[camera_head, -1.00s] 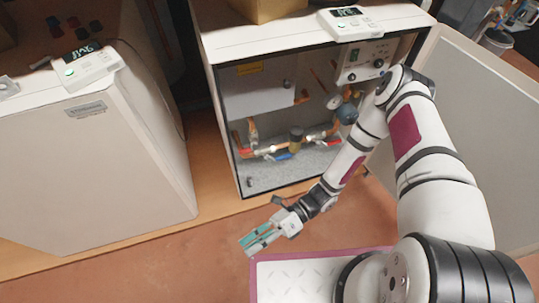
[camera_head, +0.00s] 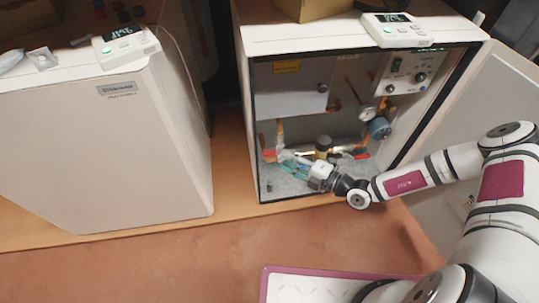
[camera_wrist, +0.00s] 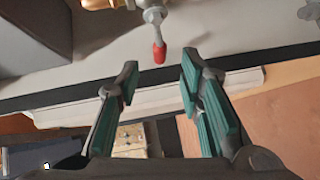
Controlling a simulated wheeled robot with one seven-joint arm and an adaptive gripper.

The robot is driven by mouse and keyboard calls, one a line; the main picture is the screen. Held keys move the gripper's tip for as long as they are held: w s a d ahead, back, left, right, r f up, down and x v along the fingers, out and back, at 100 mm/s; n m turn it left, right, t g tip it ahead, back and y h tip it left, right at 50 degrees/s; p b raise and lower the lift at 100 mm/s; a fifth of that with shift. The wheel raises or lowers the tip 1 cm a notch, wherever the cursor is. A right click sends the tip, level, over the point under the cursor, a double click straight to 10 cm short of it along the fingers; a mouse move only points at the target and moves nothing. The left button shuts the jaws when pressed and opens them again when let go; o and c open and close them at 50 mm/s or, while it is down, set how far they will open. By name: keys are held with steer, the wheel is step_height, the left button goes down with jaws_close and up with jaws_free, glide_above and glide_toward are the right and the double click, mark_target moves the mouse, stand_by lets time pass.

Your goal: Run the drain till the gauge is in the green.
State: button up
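The open cabinet shows copper pipework with a white-faced round gauge (camera_head: 367,114); its needle and colours are too small to read. A red valve handle (camera_head: 269,155) sits at the left of the low pipes, and another red handle (camera_head: 362,156) at the right. My gripper (camera_head: 287,166) is inside the cabinet's lower front, close to the low pipes, and hides part of them. In the wrist view my gripper (camera_wrist: 160,82) has its teal fingers apart, with nothing between them. A red-tipped valve lever (camera_wrist: 159,52) is just beyond the fingertips, not visibly touched; I cannot tell which handle it is.
The cabinet door (camera_head: 487,120) stands open at right, beside my arm. A blue round component (camera_head: 379,128) is below the gauge. A control panel (camera_head: 410,72) is at upper right inside. A closed white unit (camera_head: 115,150) stands left. A purple-edged white surface (camera_head: 310,287) is in front.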

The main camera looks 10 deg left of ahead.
mark_target(269, 152)
steer(key=b+x, duration=0.2)
steer(key=x, duration=0.5)
steer(key=shift+w+a, duration=0.2)
steer(key=shift+a, duration=0.1)
jaws_close()
